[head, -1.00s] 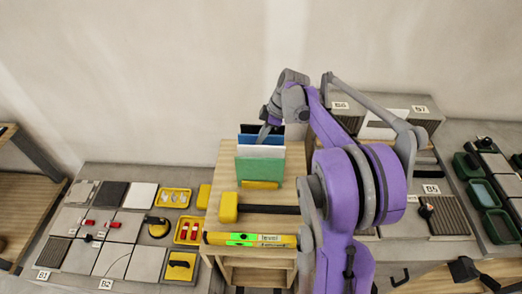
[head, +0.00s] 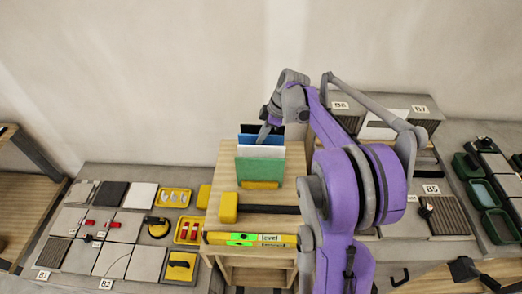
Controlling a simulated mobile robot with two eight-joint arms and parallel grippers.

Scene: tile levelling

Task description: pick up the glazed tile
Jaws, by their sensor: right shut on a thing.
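Several glossy coloured tiles stand upright, one behind another, in a yellow rack (head: 262,185) on the wooden stand. The green tile (head: 260,168) is in front, a white tile (head: 262,151) shows behind it, then a blue tile (head: 246,139) and a dark edge at the back. My right gripper (head: 264,136) reaches down to the top edges of the tiles behind the green one. It is shut on one of them; its fingers and the arm hide which. My left gripper is not in view.
A yellow-headed mallet (head: 229,207) and a yellow level (head: 235,239) lie in front of the rack. A bench with flat tiles (head: 112,193) and yellow trays (head: 175,198) is at left. Grey boxes (head: 412,105) and green trays (head: 482,194) are at right. The wall is behind.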

